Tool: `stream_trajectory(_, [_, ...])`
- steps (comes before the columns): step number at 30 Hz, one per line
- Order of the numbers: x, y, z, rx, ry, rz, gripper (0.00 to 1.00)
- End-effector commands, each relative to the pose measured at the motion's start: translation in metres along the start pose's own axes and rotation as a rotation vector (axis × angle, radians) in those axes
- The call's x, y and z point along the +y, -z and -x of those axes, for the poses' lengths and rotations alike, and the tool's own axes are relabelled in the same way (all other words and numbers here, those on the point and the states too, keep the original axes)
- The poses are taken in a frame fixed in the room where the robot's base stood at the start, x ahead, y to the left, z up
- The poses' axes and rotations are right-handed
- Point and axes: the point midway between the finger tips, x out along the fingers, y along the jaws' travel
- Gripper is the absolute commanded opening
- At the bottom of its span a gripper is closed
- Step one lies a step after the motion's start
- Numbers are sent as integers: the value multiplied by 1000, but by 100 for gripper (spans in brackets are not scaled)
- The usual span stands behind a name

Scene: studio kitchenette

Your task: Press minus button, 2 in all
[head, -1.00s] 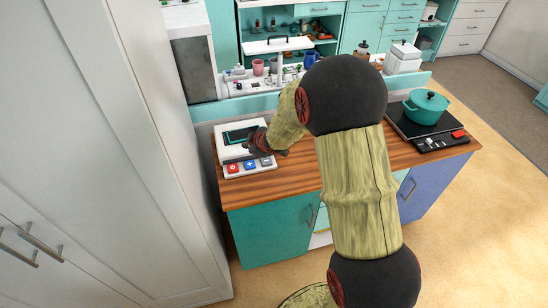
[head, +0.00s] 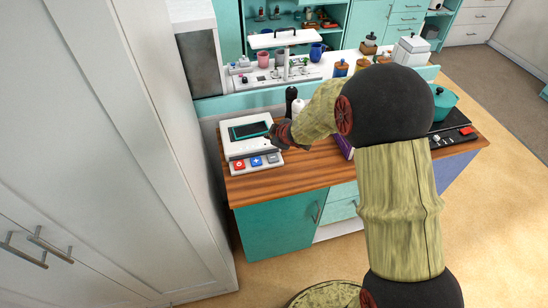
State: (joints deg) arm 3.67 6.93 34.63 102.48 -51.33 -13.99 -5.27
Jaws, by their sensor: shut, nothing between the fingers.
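A white device (head: 234,147) with a dark screen sits at the left end of the wooden counter. Along its front edge are a red button (head: 239,164), a blue button with a plus sign (head: 256,161) and a grey-blue button (head: 273,158), the minus button by its place, though its mark is too small to read. My gripper (head: 281,145) is shut and empty, at the device's right edge, just behind and above the grey-blue button. I cannot tell whether its tips touch anything. My arm hides part of the counter to the right.
A black bottle (head: 291,101) and a white one stand behind my gripper. A purple box (head: 344,146) is partly hidden by my arm. A tall white cabinet (head: 110,150) closes off the left side.

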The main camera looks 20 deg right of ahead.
Motion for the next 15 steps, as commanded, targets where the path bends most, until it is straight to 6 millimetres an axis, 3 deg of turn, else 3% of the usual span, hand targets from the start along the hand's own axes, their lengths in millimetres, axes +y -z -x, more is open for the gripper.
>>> stream_trajectory(15, [-22, -22, -30, 0, 0, 1, 0])
